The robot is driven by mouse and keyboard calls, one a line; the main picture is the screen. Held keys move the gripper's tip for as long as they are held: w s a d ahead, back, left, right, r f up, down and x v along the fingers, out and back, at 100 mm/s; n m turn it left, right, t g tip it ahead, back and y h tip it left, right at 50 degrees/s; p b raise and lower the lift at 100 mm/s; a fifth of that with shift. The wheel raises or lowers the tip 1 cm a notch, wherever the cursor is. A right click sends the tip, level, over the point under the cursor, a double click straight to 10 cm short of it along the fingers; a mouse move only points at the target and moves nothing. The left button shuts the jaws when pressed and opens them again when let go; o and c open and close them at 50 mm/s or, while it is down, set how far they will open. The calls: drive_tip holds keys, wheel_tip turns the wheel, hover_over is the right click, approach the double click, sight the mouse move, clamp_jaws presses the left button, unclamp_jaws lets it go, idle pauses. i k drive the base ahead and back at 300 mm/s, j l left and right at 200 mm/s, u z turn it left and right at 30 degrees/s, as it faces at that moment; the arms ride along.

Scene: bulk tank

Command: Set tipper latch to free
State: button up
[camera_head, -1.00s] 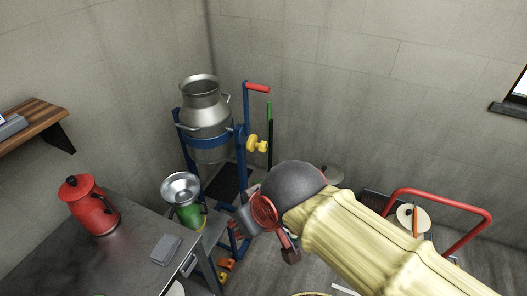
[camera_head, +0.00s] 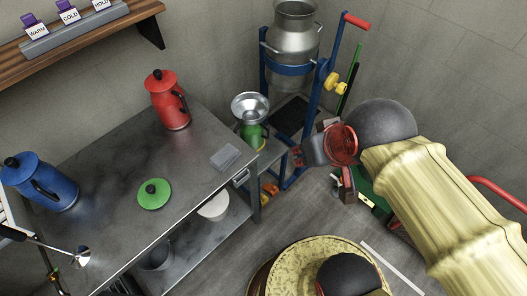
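The tipper is a blue frame (camera_head: 313,108) at the top right of centre. It holds a grey metal milk can (camera_head: 293,42) upright. A red-handled crank (camera_head: 357,20) tops its right post. A yellow knob (camera_head: 336,84) sits on that post below the handle. No part is labelled as the latch; the yellow knob looks most like it, but its setting cannot be read. My gripper (camera_head: 324,174) is in front of and below the knob, apart from it. Its fingers are spread and nothing shows between them.
A steel table (camera_head: 110,215) at left bears a red jug (camera_head: 167,100), a blue jug (camera_head: 41,182) and a green lid (camera_head: 154,194). A funnel (camera_head: 250,106) on a green container stands beside the tipper. A round speckled thing (camera_head: 330,250) is at the bottom. A green rod stands right of the tipper.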

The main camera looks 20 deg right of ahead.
sight(341, 89)
drive_tip(key=i+l+z, duration=0.15)
drive_tip(key=i+l, duration=0.3)
drive_tip(key=l, duration=0.2)
drive_tip(key=i+l+z, duration=0.1)
drive_tip(key=i+l, duration=0.4)
drive_tip(key=l, duration=0.1)
